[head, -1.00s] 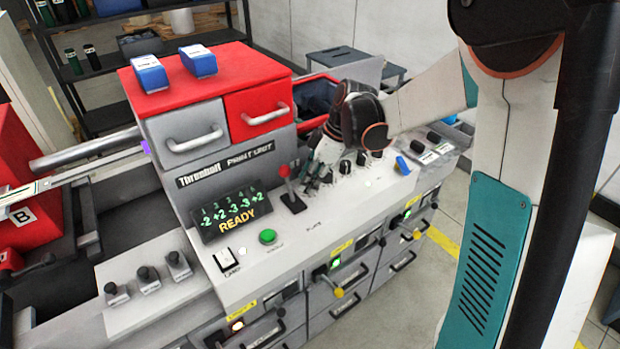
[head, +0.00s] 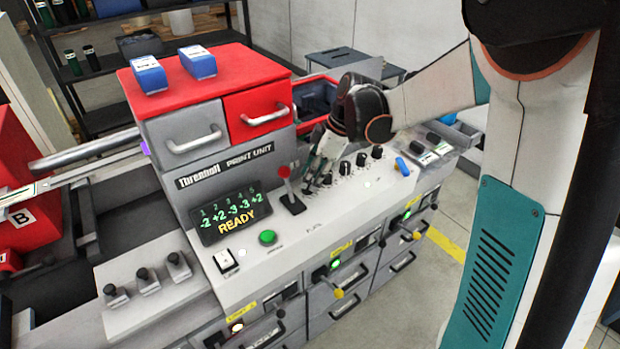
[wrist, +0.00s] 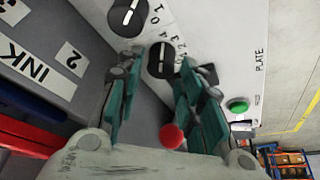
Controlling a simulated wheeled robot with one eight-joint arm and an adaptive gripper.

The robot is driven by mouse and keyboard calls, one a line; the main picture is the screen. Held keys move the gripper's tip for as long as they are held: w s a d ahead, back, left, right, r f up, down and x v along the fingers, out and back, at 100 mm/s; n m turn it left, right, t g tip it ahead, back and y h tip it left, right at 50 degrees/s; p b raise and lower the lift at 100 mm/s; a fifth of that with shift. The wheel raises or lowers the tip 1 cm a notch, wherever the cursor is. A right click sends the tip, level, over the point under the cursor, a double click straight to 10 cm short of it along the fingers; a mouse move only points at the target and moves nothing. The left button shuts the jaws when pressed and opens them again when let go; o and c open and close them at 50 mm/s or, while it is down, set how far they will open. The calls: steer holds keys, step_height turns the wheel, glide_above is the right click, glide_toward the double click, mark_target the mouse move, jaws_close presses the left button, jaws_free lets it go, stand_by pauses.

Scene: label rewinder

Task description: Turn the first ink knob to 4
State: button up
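The ink knobs are a row of black dials on the white sloped panel. In the wrist view the end knob (wrist: 161,60), nearest the red-balled lever, sits between my fingertips, with digits printed around its base. Its exact setting is hard to read. A second knob (wrist: 127,14) is beyond it.
The red-balled lever (head: 284,174) stands close to the left of my gripper; its ball (wrist: 172,135) shows between the finger bases. A green button (head: 267,237) lies nearer the front. The display (head: 231,213) reads -2 +2 -3 -3 +2 READY. The grey-and-red drawer unit (head: 208,105) rises behind.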

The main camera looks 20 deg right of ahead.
steer(key=v, duration=1)
steer(key=shift+s+d, duration=0.1)
